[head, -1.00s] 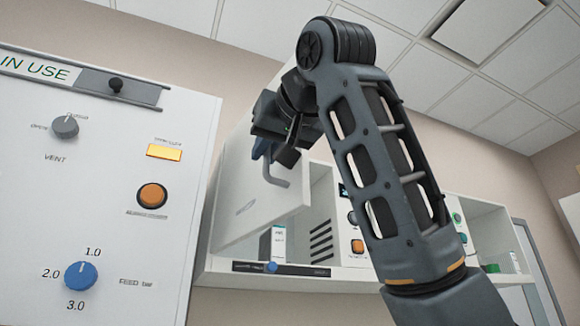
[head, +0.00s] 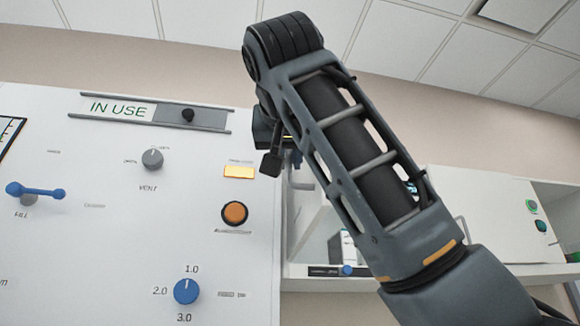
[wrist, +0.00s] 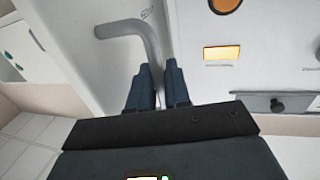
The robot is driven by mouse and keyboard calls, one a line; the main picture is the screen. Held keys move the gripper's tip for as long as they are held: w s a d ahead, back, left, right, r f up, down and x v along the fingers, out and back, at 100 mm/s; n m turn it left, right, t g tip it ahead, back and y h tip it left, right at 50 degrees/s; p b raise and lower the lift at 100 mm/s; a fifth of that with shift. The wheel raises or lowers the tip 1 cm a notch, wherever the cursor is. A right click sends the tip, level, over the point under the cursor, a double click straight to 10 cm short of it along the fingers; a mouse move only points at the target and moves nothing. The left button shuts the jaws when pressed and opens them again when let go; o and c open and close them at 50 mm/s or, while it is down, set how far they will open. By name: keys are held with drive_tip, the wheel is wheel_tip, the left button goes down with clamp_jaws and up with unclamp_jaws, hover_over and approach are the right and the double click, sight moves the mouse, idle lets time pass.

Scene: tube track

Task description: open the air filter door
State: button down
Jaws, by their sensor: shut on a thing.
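The air filter door (head: 302,222) is a white panel, swung out from its cabinet and seen at a steep angle behind my forearm in the head view. Its handle is a grey bent bar; the handle shows in the wrist view (wrist: 122,28). My gripper (wrist: 160,82) has its two blue fingers shut on the straight leg of the handle. In the head view my gripper is mostly hidden behind my arm. The door's white face (wrist: 85,50) also fills the upper left of the wrist view.
A white control panel (head: 110,240) with knobs, an orange button (head: 235,213) and an IN USE slider (head: 150,111) stands close on the left. Open shelving with a white item (head: 349,247) lies behind the door. Another white unit (head: 490,215) is at right.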

drive_tip(key=c, duration=1.3)
unclamp_jaws()
drive_tip(key=shift+w, duration=0.1)
drive_tip(key=s, duration=0.2)
drive_tip(key=s+b, duration=0.1)
drive_tip(key=s, duration=0.2)
drive_tip(key=s+b, duration=0.1)
drive_tip(key=s, duration=0.1)
drive_tip(key=shift+s+d, duration=0.25)
drive_tip(key=shift+s, duration=0.15)
